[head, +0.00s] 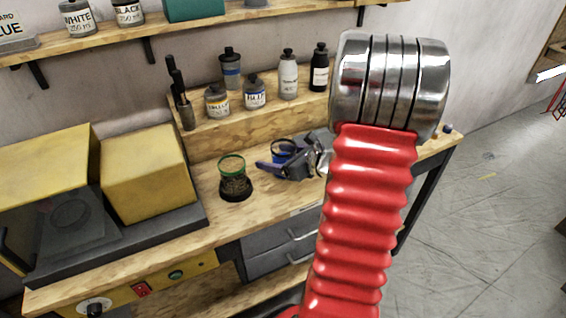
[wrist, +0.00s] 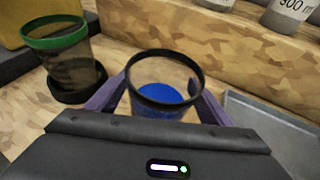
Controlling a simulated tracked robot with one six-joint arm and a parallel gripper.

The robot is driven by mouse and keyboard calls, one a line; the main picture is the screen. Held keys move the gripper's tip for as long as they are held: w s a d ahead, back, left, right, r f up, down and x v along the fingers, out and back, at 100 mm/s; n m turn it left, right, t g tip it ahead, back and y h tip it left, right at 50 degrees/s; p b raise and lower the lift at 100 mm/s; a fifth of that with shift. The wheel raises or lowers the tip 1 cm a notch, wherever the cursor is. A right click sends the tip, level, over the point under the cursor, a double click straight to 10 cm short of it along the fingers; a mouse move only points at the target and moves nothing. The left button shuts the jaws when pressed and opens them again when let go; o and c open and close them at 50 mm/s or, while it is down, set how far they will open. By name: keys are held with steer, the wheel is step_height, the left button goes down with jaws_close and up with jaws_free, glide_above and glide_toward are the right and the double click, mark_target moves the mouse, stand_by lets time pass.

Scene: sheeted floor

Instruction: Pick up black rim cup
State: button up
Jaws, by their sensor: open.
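The black rim cup (wrist: 163,94) is see-through with a blue bottom and stands upright in the middle of the wrist view. In the head view the cup (head: 284,148) shows partly behind my gripper. My gripper (wrist: 166,88) is open, with one purple finger on each side of the cup. I cannot tell whether either finger touches it. In the head view my gripper (head: 280,160) is low over the workbench, and my arm hides part of it.
A green-rimmed cup (wrist: 60,55) on a dark round base stands just left; it also shows in the head view (head: 235,180). Several bottles (head: 288,75) stand on the raised shelf behind. A yellow and grey machine (head: 145,175) fills the bench's left. Bare wood lies in front.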

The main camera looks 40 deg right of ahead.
steer(key=shift+w+f, duration=0.15)
steer(key=shift+w, duration=0.25)
steer(key=shift+c, duration=0.3)
steer(key=c, duration=1.3)
steer(key=shift+o, duration=0.2)
step_height(320, 180, up, 10)
steer(key=shift+r, duration=0.1)
steer(key=shift+s, duration=0.15)
stand_by(0.3)
